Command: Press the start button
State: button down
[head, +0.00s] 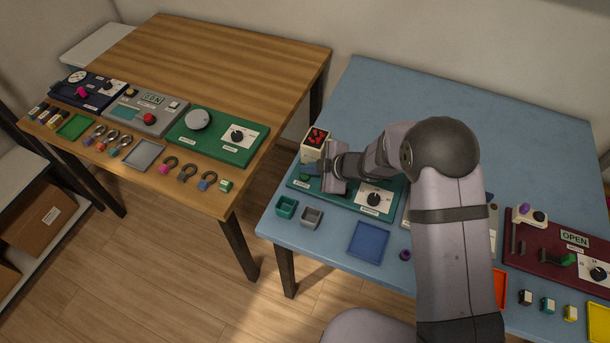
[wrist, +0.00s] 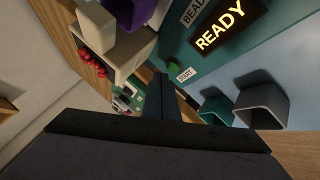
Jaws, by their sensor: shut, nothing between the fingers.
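The green start button (wrist: 173,68) sits on a teal panel (wrist: 185,52), beside a label reading START (wrist: 186,74). In the head view the button (head: 304,178) is at the panel's left end. My gripper (head: 313,170) is low over that end. In the wrist view its dark fingers (wrist: 161,80) are together and hold nothing. Their tips are close beside the button; I cannot tell whether they touch it. A display (wrist: 221,27) on the panel reads READY; in the head view my gripper hides it.
A white box with red pieces (head: 316,139) stands just behind my gripper. A teal bin (head: 286,207), a grey bin (head: 311,217) and a blue tray (head: 368,240) lie in front of the panel. A dial (head: 373,198) is at its right. The blue table's back (head: 400,90) is clear.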

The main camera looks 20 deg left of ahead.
aim_at(309, 180)
jog(key=shift+f, duration=0.25)
dwell(0.4)
jog(key=shift+f, duration=0.2)
jog(key=shift+f+b, duration=0.4)
jog(key=shift+b, duration=0.1)
dwell(0.9)
jog(key=shift+r, duration=0.1)
jog(key=shift+r+p, duration=0.75)
jog(key=shift+p, duration=0.15)
jog(key=shift+r, duration=0.1)
notch_tip(309, 180, up, 5)
jog(key=p, duration=0.5)
dwell(0.5)
